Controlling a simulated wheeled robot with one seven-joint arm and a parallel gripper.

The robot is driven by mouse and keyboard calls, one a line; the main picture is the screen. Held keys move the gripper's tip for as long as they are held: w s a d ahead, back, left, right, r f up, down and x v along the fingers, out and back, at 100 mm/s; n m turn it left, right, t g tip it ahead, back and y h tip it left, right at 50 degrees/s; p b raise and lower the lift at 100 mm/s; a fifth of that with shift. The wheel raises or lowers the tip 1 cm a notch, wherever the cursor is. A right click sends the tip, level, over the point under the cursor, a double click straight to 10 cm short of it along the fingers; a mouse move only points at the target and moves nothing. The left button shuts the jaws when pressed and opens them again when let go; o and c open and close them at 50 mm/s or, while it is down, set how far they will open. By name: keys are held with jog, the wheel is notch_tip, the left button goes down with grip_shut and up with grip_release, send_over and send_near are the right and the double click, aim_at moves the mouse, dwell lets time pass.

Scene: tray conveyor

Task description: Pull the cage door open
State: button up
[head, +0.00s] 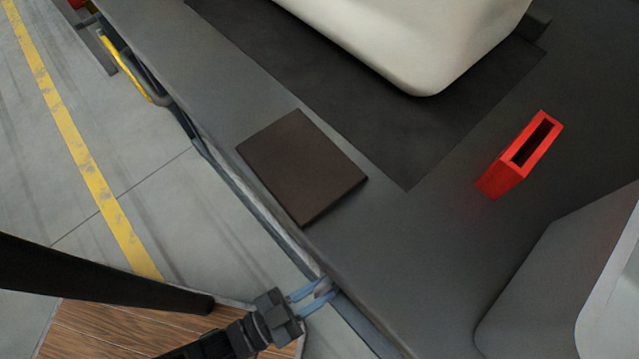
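My gripper (319,293) is at the lower middle of the head view, by the near edge of the dark grey worktop (400,270). Its two bluish fingers are a little apart and point up and right toward that edge. A small pale piece shows by the fingertips, and I cannot tell whether the fingers touch or grip it. I cannot make out a cage door or its handle for certain in this view.
A brown square plate (302,168) lies near the worktop's edge. A red slotted box (520,155) stands to the right. A large white rounded body (420,45) is on a black mat (440,135) at the top. A grey casing (555,270) fills the lower right. Open floor (110,130) lies left.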

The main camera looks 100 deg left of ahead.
jog(key=shift+o, duration=1.4)
jog(key=p+v, duration=0.1)
jog(key=v, duration=0.6)
jog(key=shift+s+d, duration=0.25)
jog(key=shift+s, duration=0.05)
